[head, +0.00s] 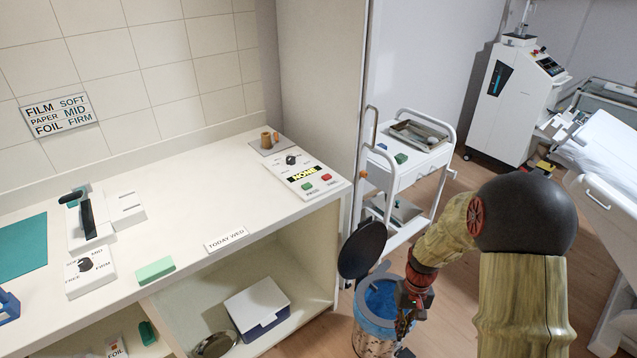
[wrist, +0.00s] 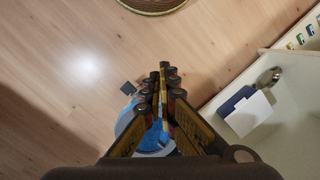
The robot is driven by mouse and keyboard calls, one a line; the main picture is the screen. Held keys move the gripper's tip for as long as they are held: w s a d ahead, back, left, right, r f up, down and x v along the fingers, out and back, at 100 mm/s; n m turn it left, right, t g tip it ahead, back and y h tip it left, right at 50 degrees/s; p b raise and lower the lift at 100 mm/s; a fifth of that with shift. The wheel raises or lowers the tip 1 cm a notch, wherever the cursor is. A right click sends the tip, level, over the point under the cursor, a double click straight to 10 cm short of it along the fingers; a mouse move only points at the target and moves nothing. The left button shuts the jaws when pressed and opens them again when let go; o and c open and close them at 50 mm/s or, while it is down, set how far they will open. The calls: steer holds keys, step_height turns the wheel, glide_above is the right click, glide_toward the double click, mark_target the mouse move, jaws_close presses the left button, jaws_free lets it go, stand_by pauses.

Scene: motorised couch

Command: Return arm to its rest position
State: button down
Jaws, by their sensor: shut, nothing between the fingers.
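My gripper (head: 408,308) hangs at the lower right of the head view, at the end of my bent arm, in front of the counter's right end. In the wrist view my gripper (wrist: 162,80) points out over the wooden floor with its fingers together and nothing between them. A bin with a blue liner (head: 381,297) stands on the floor behind and beside the gripper in the head view. The bin's blue part (wrist: 127,117) shows partly behind the fingers in the wrist view. I cannot tell whether gripper and bin touch.
The white counter (head: 190,190) bears a control panel (head: 306,175), a dial box (head: 89,270) and a green block (head: 155,269). A box with a white lid (head: 257,305) sits on the shelf below. A white trolley (head: 410,165) and a bed (head: 612,160) stand behind. Floor shows between them.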

steer(key=s+a+r+t, duration=0.1)
steer(key=s+r+t, duration=0.1)
steer(key=s+r, duration=0.4)
steer(key=s+a+r+t, duration=0.2)
steer(key=s+r, duration=0.4)
steer(key=r, duration=1.1)
steer(key=s+a+r+t+p, duration=0.1)
steer(key=s+r+t, duration=0.2)
steer(key=r, duration=0.9)
steer(key=s, duration=0.3)
steer(key=shift+a+n+t+h, duration=0.3)
steer(key=shift+h, duration=0.1)
